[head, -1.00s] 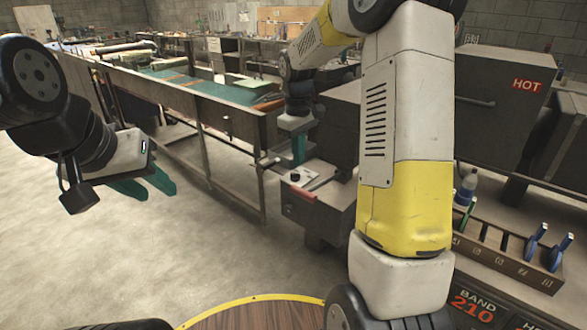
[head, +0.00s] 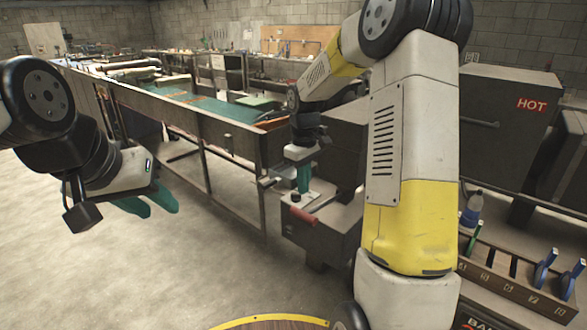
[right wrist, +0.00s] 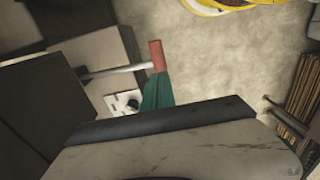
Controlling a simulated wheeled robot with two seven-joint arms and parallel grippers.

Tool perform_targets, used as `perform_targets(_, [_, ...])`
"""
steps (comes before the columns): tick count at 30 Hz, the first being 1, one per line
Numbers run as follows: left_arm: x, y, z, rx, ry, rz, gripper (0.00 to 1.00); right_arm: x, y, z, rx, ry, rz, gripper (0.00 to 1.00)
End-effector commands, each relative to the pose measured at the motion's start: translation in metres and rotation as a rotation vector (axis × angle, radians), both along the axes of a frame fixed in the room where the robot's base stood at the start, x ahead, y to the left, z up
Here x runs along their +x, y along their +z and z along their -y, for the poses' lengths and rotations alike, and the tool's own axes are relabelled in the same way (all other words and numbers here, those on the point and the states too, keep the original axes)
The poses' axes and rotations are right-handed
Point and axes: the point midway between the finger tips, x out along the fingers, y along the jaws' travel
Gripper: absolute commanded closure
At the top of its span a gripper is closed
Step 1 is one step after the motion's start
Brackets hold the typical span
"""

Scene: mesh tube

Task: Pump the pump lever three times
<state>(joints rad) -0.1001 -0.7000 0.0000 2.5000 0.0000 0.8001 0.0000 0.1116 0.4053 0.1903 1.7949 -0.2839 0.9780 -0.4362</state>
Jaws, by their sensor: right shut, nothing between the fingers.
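The pump lever is a grey rod (right wrist: 118,70) with a red handle (right wrist: 157,56) in the right wrist view. In the head view its red handle (head: 302,215) lies along the front of a grey box-shaped unit. My right gripper (head: 304,188) points down just behind the handle, shut and empty. In the right wrist view its green fingers (right wrist: 157,92) appear right beside the handle's end; I cannot tell whether they touch. My left gripper (head: 160,210) hangs over open floor at the left, its two green fingers apart and empty.
A pale plate with a dark knob (head: 297,197) is on top of the unit. A long bench (head: 230,140) runs behind it. A dark cabinet marked HOT (head: 500,125) and a slotted rack (head: 510,275) stand at right. The floor at left is clear.

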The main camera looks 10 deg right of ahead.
Motion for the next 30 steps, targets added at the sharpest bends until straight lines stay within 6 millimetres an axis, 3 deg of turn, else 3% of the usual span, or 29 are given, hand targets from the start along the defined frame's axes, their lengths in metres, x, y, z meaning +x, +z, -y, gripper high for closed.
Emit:
perform_targets(3, [0.0,0.0,0.0,0.0,0.0,0.0,0.64,-0.001,-0.026,0.0,0.001,0.0,-0.004,1.0])
perform_targets(9, [0.0,0.0,0.0,0.0,0.0,0.0,0.64,0.0,-0.055,0.0,0.001,-0.001,-0.002,1.0])
perform_targets(15, [0.0,0.0,0.0,0.0,0.0,0.0,0.64,0.0,-0.067,0.0,0.0,-0.001,0.0,1.0])
perform_targets(26, [0.0,0.0,0.0,0.0,0.0,0.0,0.64,0.0,-0.068,0.0,-0.002,0.0,0.002,1.0])
perform_targets(30, [0.0,0.0,0.0,0.0,0.0,0.0,0.64,-0.003,-0.08,-0.004,-0.042,0.002,0.024,1.0])
